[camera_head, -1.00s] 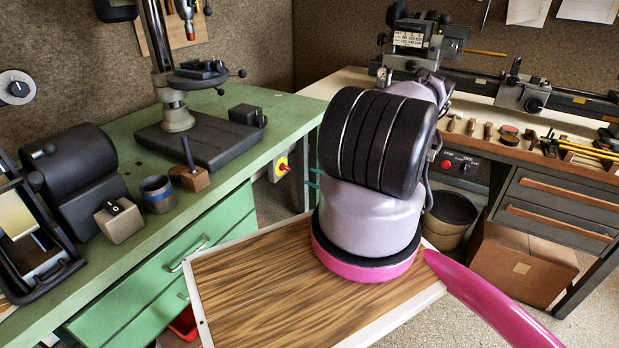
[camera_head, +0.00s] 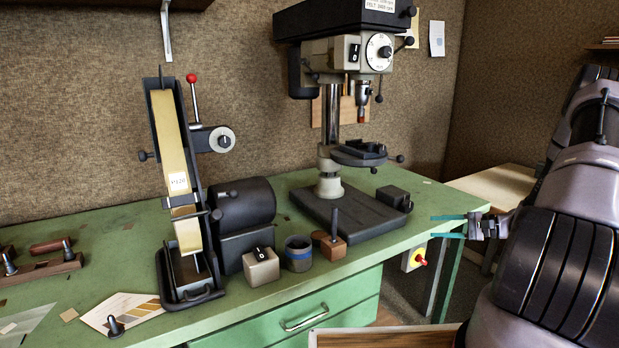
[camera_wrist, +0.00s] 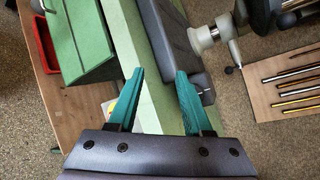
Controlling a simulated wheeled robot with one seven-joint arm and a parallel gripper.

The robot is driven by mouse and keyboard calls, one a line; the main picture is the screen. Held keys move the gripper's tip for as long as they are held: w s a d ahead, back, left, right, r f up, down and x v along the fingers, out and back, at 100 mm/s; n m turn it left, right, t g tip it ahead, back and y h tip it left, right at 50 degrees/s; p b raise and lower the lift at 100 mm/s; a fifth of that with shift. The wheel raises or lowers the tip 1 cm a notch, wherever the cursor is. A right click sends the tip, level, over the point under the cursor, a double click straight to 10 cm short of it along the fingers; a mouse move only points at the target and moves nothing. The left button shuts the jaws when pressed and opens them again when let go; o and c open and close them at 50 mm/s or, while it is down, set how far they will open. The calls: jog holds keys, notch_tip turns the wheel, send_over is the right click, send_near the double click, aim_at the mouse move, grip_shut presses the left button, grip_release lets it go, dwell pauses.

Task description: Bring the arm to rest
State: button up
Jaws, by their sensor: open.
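My gripper (camera_head: 450,226) has teal fingers and is at the right of the head view, near the right end of the green bench (camera_head: 110,235). Its two fingers are apart with nothing between them. In the wrist view, my gripper (camera_wrist: 160,88) also shows open and empty, with the green bench edge (camera_wrist: 148,70) behind the fingers. My arm fills the right side of the head view.
A belt sander (camera_head: 178,180) and a drill press (camera_head: 330,120) stand on the bench. A switch block (camera_head: 261,265), a cup (camera_head: 298,252) and a small brown block (camera_head: 333,246) sit near its front edge. A red emergency button (camera_head: 421,261) is by the bench end.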

jog(key=s+a+r+n+g+h, duration=0.2)
jog(key=s+a+r, duration=0.15)
jog(key=r, duration=0.45)
jog(key=s+a+r+n+g+h, duration=0.2)
jog(key=a+r, duration=0.3)
jog(key=r, duration=0.3)
jog(key=s+a+r+n+g+h, duration=0.2)
jog(key=s+a+r, duration=0.15)
jog(key=r, duration=0.45)
jog(key=s+a+r+n+t+h, duration=0.2)
jog(key=s+a+r+t+h, duration=0.2)
jog(key=s+r, duration=1)
jog(key=s+t+h, duration=0.1)
jog(key=s+t, duration=0.1)
jog(key=s, duration=0.2)
jog(key=shift+r+n, duration=0.2)
jog(key=shift+n, duration=0.2)
jog(key=shift+a, duration=0.1)
